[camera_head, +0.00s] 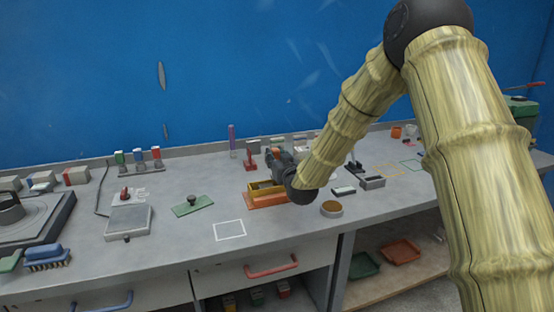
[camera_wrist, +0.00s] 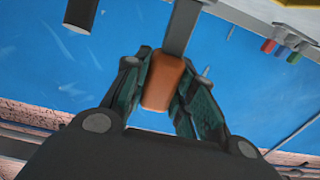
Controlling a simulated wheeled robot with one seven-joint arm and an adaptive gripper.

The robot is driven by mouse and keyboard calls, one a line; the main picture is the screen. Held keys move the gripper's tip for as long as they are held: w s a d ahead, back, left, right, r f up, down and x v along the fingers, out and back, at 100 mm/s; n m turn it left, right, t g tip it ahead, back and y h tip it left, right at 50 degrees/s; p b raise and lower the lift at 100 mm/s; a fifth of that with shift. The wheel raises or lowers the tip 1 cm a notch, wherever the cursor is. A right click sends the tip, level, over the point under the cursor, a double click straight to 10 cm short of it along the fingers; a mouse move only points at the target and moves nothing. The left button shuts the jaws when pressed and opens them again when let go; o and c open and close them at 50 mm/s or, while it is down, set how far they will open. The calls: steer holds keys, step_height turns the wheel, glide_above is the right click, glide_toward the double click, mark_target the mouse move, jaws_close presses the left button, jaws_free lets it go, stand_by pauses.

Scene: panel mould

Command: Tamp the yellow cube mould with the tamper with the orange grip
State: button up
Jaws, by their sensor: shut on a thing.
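My gripper (camera_wrist: 160,85) is shut on the orange grip of the tamper (camera_wrist: 160,80), one finger on each side. The tamper's grey shaft (camera_wrist: 182,25) runs up out of the wrist view, so its foot is not visible. In the head view my gripper (camera_head: 275,160) is over the back of the bench, beside a yellow mould (camera_head: 262,186) on an orange base. My wrist hides part of the mould. I cannot tell whether the tamper touches it. A bit of yellow (camera_wrist: 293,3) shows at the wrist view's top edge.
A round brown-filled dish (camera_head: 331,208) stands right of the mould. A green float (camera_head: 193,206) and a white outlined square (camera_head: 230,230) lie to the left and front. A red-handled stand (camera_head: 250,160) is behind. The front middle of the bench is clear.

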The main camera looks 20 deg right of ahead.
steer(key=shift+r+p, duration=1.65)
steer(key=shift+r, duration=1.85)
steer(key=a, duration=0.6)
step_height(320, 180, down, 7)
steer(key=b, duration=0.4)
steer(key=shift+s+a, duration=0.15)
steer(key=shift+a, duration=0.05)
steer(key=shift+f, duration=0.1)
